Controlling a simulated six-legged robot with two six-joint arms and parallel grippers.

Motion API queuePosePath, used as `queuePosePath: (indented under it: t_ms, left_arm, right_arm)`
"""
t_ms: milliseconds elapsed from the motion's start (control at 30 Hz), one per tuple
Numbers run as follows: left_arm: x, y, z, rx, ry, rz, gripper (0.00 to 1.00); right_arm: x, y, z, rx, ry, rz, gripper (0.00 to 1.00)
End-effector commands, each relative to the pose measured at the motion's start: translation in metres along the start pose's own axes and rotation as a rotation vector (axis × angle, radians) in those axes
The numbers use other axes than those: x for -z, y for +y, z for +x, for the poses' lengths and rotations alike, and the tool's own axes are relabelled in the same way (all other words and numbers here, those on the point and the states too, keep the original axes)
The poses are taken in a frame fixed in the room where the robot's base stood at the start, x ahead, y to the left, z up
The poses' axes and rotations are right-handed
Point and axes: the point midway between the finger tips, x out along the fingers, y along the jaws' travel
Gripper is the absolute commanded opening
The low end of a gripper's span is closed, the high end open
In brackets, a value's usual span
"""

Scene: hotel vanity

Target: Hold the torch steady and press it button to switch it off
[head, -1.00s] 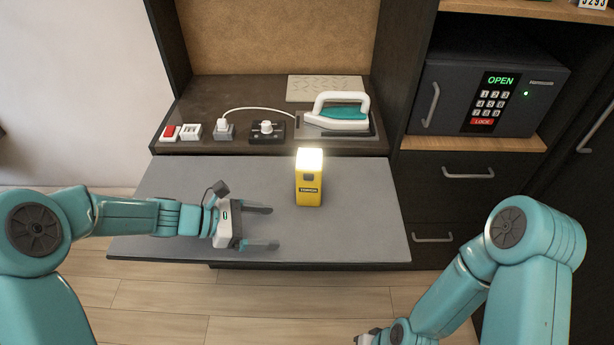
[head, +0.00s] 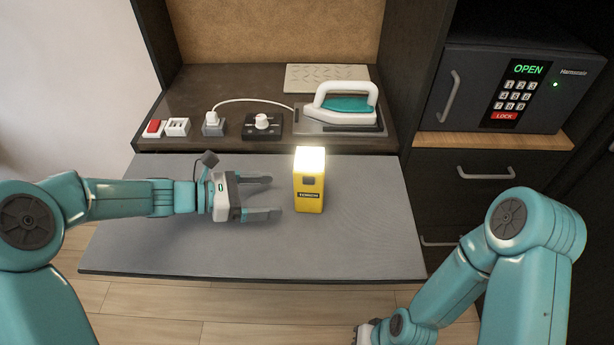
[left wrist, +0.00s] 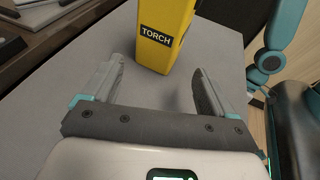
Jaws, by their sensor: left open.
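The yellow torch (head: 309,182) stands upright on the grey pull-out board, its top glowing bright. A dark button (head: 309,181) and a black TORCH label show on its front. My left gripper (head: 270,197) is open and empty just left of the torch, its fingers pointing at it. In the left wrist view the torch (left wrist: 163,32) stands ahead, beyond the fingertips and roughly between them, not touched; its top is out of frame. My right gripper (head: 366,334) shows only in part at the bottom edge, and its fingers are hidden.
The grey board (head: 180,245) is otherwise clear. Behind it on the dark counter are an iron (head: 345,103), a black knob unit (head: 262,125), a plug (head: 213,123) and a red switch (head: 153,128). A safe (head: 510,85) showing OPEN stands at the right.

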Motion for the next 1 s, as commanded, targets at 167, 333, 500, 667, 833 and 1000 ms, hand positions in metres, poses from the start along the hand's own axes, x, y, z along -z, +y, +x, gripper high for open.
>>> queuePosePath:
  t_ms: [167, 333, 500, 667, 833, 1000]
  left_arm:
    - [0.004, -0.004, 0.026, 0.005, 0.001, 0.001, 0.87]
    - [0.003, -0.004, 0.054, 0.005, 0.001, 0.003, 0.87]
    - [0.003, -0.003, 0.077, 0.004, 0.001, 0.002, 0.87]
    - [0.002, -0.001, 0.090, 0.003, 0.002, 0.000, 0.87]
    - [0.000, 0.000, 0.094, 0.002, 0.001, 0.001, 0.87]
    - [0.000, 0.001, 0.094, 0.001, 0.001, 0.001, 0.87]
  right_arm:
    - [0.000, 0.004, 0.012, 0.000, 0.000, 0.000, 0.00]
    - [0.000, 0.008, 0.022, 0.000, 0.000, 0.000, 0.00]
    - [0.001, 0.010, 0.029, 0.000, 0.000, 0.000, 0.00]
    - [0.001, 0.011, 0.032, 0.000, 0.000, 0.000, 0.00]
    - [0.001, 0.012, 0.032, 0.000, 0.000, 0.000, 0.00]
    - [0.001, 0.012, 0.032, 0.000, 0.000, 0.000, 0.00]
